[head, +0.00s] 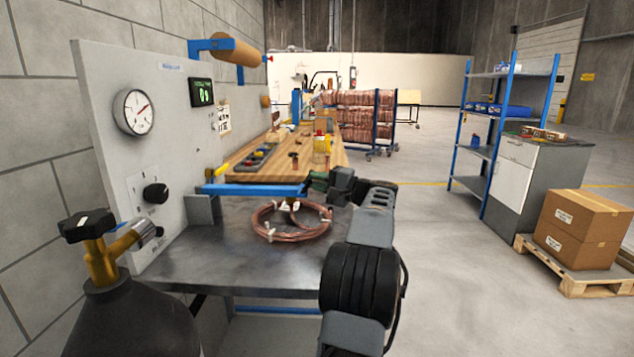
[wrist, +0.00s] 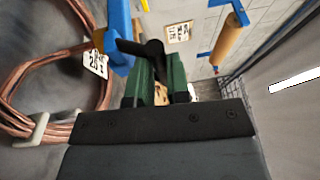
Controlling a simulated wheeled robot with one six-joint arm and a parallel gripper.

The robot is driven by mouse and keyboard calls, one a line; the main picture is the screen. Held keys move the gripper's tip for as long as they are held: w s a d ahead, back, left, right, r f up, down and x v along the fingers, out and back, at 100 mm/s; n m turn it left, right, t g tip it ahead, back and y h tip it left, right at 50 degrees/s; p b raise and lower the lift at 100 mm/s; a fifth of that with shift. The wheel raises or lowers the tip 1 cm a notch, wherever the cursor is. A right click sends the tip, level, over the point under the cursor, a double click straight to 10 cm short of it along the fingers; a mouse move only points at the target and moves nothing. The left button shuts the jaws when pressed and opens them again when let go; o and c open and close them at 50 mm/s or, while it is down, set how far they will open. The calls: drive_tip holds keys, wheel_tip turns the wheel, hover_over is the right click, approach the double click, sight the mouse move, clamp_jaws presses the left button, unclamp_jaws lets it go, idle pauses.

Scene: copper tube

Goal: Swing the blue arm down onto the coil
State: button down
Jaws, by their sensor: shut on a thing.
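The blue arm (head: 255,190) reaches out roughly level from a grey bracket beside the panel, over the back of the copper coil (head: 291,236). The coil lies flat on the grey metal bench with white ties and a tag. A small yellowish part hangs under the arm near the coil; I cannot tell whether it touches. My gripper (head: 318,183) is at the arm's free end. In the wrist view the green fingers (wrist: 159,82) are shut on a black handle (wrist: 150,50) at the end of the blue arm (wrist: 118,28). The coil (wrist: 45,90) shows to the left there.
A panel with a gauge (head: 134,112), display and knob stands left of the bench (head: 215,262). A dark cylinder with a brass valve (head: 103,262) is at front left. A wooden workbench stands behind. Cartons (head: 580,228) on a pallet are at right. The floor between is clear.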

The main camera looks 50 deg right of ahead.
drive_tip(key=shift+f, duration=0.6)
drive_tip(key=c, duration=1.2)
unclamp_jaws()
drive_tip(key=shift+o, duration=0.5)
drive_tip(key=shift+d, duration=0.1)
drive_tip(key=shift+r, duration=0.15)
drive_tip(key=shift+s, duration=0.15)
drive_tip(key=p+v, duration=0.2)
drive_tip(key=v, duration=1.1)
drive_tip(key=shift+s, duration=0.3)
drive_tip(key=shift+d+r, duration=0.1)
